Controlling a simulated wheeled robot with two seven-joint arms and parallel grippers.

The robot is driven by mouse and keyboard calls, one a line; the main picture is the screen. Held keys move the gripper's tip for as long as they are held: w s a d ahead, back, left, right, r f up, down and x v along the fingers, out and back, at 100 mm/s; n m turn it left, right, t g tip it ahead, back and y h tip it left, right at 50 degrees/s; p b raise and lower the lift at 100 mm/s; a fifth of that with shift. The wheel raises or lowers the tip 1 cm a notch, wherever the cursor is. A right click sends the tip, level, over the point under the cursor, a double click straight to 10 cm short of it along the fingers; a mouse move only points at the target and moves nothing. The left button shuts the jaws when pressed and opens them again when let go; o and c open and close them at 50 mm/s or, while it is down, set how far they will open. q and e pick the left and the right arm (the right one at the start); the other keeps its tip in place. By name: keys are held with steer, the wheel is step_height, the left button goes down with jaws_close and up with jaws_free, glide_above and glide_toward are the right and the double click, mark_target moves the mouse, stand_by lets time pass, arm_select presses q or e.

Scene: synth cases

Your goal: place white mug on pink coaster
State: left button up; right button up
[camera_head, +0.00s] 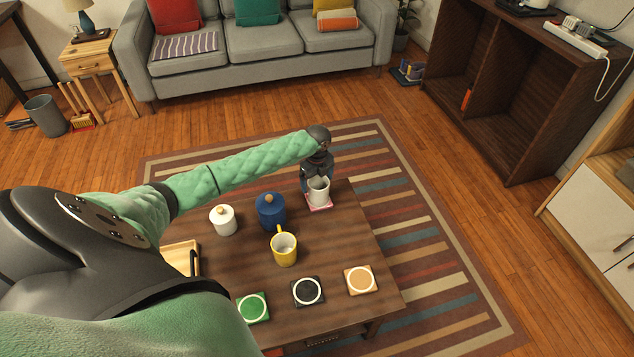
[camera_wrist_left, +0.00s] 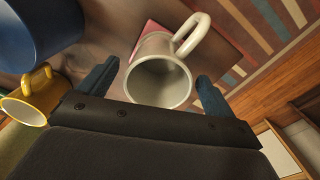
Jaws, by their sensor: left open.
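The white mug (camera_head: 318,192) stands upright at the far right corner of the coffee table, on the pink coaster (camera_head: 320,207). In the left wrist view the mug (camera_wrist_left: 158,55) shows its open mouth, with its handle to the upper right. A corner of the pink coaster (camera_wrist_left: 149,29) shows beside its base; the mug hides the rest. My left gripper (camera_head: 315,180) is at the mug. In the left wrist view its fingers (camera_wrist_left: 157,80) are open, one on each side of the mug, with gaps between. My right gripper is not in view.
On the table (camera_head: 335,240) are a white canister (camera_head: 223,221), a blue canister (camera_head: 270,211), a yellow mug (camera_head: 284,250) and a wooden tray (camera_head: 183,257). Green (camera_head: 253,307), black (camera_head: 307,291) and orange (camera_head: 360,280) coasters lie along the near edge, bare.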

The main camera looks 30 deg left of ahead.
arm_select(q)
step_height(320, 180, up, 11)
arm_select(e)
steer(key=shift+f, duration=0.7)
